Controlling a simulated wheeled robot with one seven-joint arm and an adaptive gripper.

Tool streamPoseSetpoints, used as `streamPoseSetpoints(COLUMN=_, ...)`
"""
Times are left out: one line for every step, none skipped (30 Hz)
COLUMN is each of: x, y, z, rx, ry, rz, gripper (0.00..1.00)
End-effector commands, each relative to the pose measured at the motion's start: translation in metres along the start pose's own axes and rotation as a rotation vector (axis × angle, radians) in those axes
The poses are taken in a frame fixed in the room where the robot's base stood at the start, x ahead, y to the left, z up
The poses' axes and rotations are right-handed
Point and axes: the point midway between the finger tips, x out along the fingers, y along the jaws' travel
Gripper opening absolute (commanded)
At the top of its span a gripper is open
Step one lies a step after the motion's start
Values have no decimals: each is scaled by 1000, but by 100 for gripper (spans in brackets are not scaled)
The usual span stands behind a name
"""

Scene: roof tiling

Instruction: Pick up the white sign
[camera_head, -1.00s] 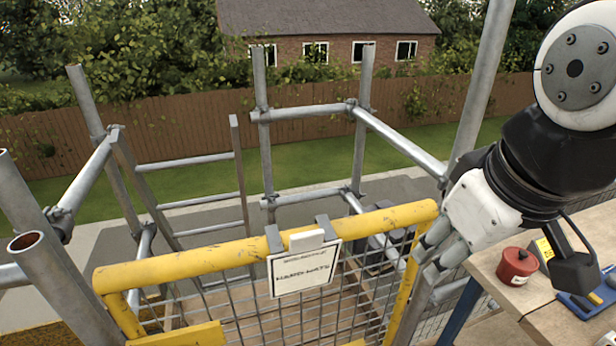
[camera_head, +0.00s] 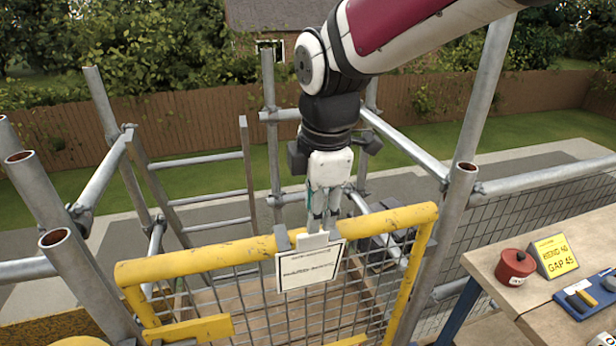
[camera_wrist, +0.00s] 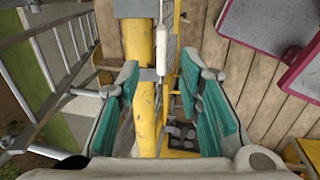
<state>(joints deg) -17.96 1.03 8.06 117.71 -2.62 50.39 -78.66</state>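The white sign (camera_head: 310,268), a framed panel with dark lettering, hangs from the top rail of the yellow gate (camera_head: 190,258) by grey hooks. A white tab (camera_head: 312,240) stands at its top edge. My gripper (camera_head: 320,222) points down just above the tab in the head view. In the wrist view my gripper (camera_wrist: 160,82) is open, its teal-padded fingers on either side of the yellow rail (camera_wrist: 145,110) and the tab. The sign (camera_wrist: 167,45) shows nearly edge-on there. I cannot tell whether the fingers touch the tab.
Scaffold tubes (camera_head: 455,235) stand around the gate. A wooden bench (camera_head: 490,262) at right holds a red container (camera_head: 515,266), a yellow marked card (camera_head: 555,256) and a blue tray (camera_head: 575,312). Mesh fills the gate below its rail.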

Motion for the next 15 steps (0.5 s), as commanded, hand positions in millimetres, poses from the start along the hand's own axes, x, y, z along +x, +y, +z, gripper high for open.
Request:
streamPoseSetpoints(x=10, y=-1, z=0, rx=0, ry=0, rz=-5, gripper=33)
streamPoseSetpoints(x=14, y=-1, z=0, rx=0, ry=-1, rz=-4, gripper=33)
streamPoseSetpoints(x=19, y=-1, z=0, rx=0, ry=-1, rz=-3, gripper=33)
streamPoseSetpoints(x=22, y=0, z=0, rx=0, ry=-1, rz=-2, gripper=33)
streamPoseSetpoints(x=26, y=0, z=0, rx=-1, ry=-1, rz=-1, gripper=33)
streamPoseSetpoints(x=29, y=-1, z=0, rx=0, ry=-1, rz=-2, gripper=33)
streamPoseSetpoints(x=30, y=-1, z=0, rx=0, ry=-1, rz=-2, gripper=33)
streamPoseSetpoints(x=32, y=-1, z=0, rx=0, ry=-1, rz=-1, gripper=33)
streamPoseSetpoints(x=33, y=-1, z=0, rx=0, ry=-1, rz=0, gripper=33)
streamPoseSetpoints(x=35, y=-1, z=0, rx=0, ry=-1, rz=0, gripper=33)
streamPoseSetpoints(x=37, y=-1, z=0, rx=0, ry=-1, rz=-1, gripper=33)
streamPoseSetpoints(x=41, y=-2, z=-1, rx=0, ry=-1, rz=-2, gripper=33)
streamPoseSetpoints(x=45, y=-2, z=-1, rx=0, ry=-1, rz=-3, gripper=33)
streamPoseSetpoints(x=50, y=-2, z=-2, rx=0, ry=-1, rz=-4, gripper=33)
streamPoseSetpoints(x=56, y=-3, z=-2, rx=1, ry=-1, rz=-4, gripper=33)
